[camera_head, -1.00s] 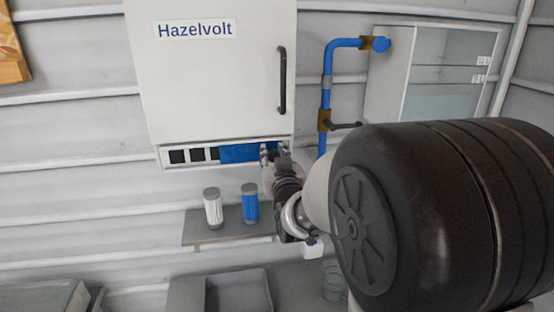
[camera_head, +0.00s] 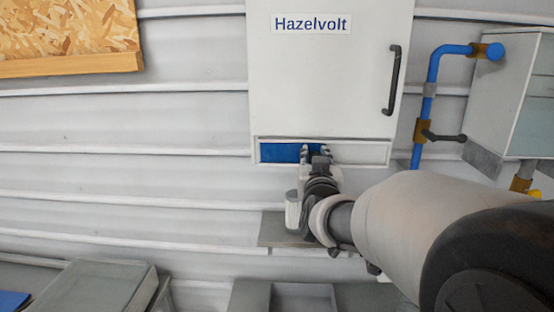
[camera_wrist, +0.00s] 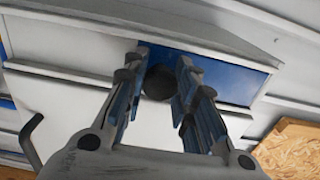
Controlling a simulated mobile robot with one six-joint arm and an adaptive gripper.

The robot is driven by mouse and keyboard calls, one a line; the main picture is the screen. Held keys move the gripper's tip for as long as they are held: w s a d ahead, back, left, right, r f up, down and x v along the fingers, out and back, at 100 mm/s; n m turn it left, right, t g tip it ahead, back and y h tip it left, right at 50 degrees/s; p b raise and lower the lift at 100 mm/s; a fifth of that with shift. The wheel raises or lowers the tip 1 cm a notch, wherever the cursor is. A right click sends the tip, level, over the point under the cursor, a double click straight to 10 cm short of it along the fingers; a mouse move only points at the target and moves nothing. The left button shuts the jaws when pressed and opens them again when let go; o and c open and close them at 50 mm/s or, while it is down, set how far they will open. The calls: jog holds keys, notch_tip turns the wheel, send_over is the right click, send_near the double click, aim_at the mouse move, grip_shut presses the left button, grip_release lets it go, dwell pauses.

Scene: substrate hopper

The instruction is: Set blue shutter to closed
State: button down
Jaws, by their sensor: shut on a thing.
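The blue shutter (camera_head: 279,153) is a flat blue panel in the slot along the bottom of the white Hazelvolt cabinet (camera_head: 330,85). In the head view it covers the left part of the slot, and the right part shows a pale surface. It also shows in the wrist view (camera_wrist: 228,80). My gripper (camera_head: 315,150) is at the right part of the blue panel. In the wrist view my gripper (camera_wrist: 164,62) has its fingers on both sides of a dark round knob (camera_wrist: 159,83) and is shut on it. The fingers partly hide the panel's edge.
A shelf (camera_head: 275,230) is below the cabinet, partly hidden by my arm. A blue pipe (camera_head: 427,105) with a dark-handled valve (camera_head: 440,136) runs at the right. A chipboard panel (camera_head: 65,35) is at the upper left.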

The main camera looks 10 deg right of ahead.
jog(key=shift+a, duration=0.15)
jog(key=c, duration=1.3)
grip_release()
jog(key=shift+a, duration=0.1)
jog(key=v, duration=1.2)
